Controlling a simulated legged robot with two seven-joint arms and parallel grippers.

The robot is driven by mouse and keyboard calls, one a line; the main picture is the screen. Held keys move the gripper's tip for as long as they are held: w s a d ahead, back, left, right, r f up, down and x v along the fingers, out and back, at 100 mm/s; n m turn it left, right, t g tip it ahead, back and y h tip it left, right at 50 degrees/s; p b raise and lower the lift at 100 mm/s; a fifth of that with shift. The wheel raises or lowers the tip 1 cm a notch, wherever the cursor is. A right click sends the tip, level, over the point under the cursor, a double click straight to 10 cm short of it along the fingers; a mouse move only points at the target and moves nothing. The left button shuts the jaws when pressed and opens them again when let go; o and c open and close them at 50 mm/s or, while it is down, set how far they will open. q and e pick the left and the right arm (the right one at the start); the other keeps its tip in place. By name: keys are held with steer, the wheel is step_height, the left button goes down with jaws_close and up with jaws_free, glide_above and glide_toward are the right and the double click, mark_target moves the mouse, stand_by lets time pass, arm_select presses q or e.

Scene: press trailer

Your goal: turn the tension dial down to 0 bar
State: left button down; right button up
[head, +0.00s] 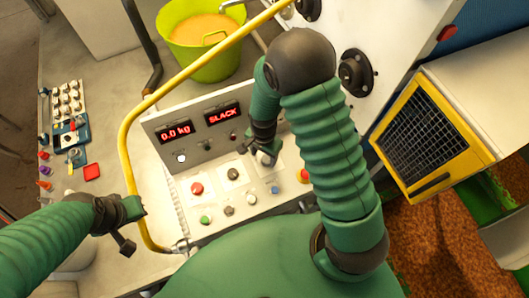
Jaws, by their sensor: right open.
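The control panel (190,157) is below the middle of the head view, with two red displays. The left display (175,131) reads 0.0 kg and the right display (222,114) reads SLACK. A dark knob (233,174) sits on a white plate; I cannot read any label or bar scale, so I cannot tell which control is the tension dial. My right gripper (257,152) is open over the panel's upper right and hides part of it; contact cannot be told. My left gripper (129,224) is beside the yellow rail, and its jaws are unclear.
The yellow rail (124,150) curves around the panel's left side and over its back. A red button (197,188) and several small buttons sit on the panel. A green bucket (215,66) stands behind. A yellow-framed grille (428,135) is at right. Small items lie at far left.

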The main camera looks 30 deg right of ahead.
steer(key=shift+s+a+f, duration=0.1)
steer(key=shift+s+a, duration=0.05)
steer(key=shift+s, duration=0.05)
steer(key=shift+s+a, duration=0.1)
steer(key=shift+s, duration=0.15)
steer(key=shift+s+d, duration=0.15)
steer(key=shift+d, duration=0.35)
steer(key=shift+c, duration=0.6)
steer(key=shift+d, duration=0.35)
steer(key=shift+c, duration=1.1)
steer(key=shift+w+d+f, duration=0.2)
steer(key=shift+w+d, duration=0.1)
steer(key=c, duration=0.5)
steer(key=shift+a, duration=0.3)
jaws_close()
steer(key=shift+s+a+r, duration=0.1)
steer(key=shift+a, duration=0.05)
arm_select(q)
steer(key=shift+s+d+r, duration=0.25)
steer(key=shift+s+d, duration=0.15)
steer(key=shift+d, duration=0.15)
